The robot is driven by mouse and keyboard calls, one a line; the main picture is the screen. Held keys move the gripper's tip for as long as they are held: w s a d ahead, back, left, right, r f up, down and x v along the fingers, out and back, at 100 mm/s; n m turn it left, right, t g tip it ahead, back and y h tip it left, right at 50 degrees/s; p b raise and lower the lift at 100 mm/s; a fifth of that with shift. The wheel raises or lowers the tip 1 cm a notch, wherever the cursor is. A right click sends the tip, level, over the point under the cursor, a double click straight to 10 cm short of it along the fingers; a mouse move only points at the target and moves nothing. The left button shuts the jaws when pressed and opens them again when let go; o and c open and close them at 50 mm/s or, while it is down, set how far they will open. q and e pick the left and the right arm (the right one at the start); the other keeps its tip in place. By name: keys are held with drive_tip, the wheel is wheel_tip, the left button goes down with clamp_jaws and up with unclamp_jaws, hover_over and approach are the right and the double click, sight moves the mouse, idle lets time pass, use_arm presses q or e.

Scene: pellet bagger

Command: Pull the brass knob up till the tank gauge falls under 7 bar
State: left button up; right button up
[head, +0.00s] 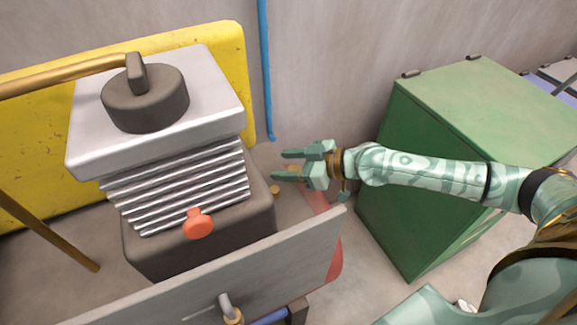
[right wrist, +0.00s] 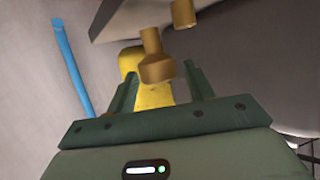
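My right gripper (head: 284,165) is beside the right side of the ribbed machine, its fingers pointing left. In the right wrist view the gripper (right wrist: 160,80) is open, with a clear gap between its fingers. A brass knob (right wrist: 157,66) with a flared end shows near the fingertips, in line with the gap; I see no finger closed on it. A second brass piece (right wrist: 183,12) is above it. In the head view a small brass piece (head: 275,190) sticks out of the machine's dark base, just below the fingers. No tank gauge shows. My left gripper is out of view.
The ribbed machine (head: 178,188) carries a red-orange knob (head: 198,223) in front. A grey panel (head: 215,275) stands before it, a yellow panel (head: 235,60) behind. A green cabinet (head: 400,190) is right of the gripper. A blue pipe (head: 265,70) runs down the wall.

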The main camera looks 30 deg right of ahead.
drive_tip(key=shift+s+f, duration=0.1)
drive_tip(key=shift+f, duration=0.15)
drive_tip(key=shift+s, duration=0.1)
drive_tip(key=shift+s+d, duration=0.2)
drive_tip(key=shift+d, duration=0.05)
drive_tip(key=b+v, duration=0.3)
drive_tip(key=v, duration=0.1)
drive_tip(key=shift+s+f, duration=0.1)
drive_tip(key=shift+f, duration=0.2)
use_arm(q)
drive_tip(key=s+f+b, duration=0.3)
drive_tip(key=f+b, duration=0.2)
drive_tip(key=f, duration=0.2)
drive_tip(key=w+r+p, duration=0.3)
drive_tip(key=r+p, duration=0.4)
drive_tip(key=p, duration=0.1)
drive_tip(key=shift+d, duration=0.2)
use_arm(e)
approach(297, 169)
drive_tip(key=shift+r+v, duration=0.25)
drive_tip(key=shift+v, duration=0.85)
drive_tip(key=shift+r+v, duration=0.25)
drive_tip(key=shift+v, duration=0.9)
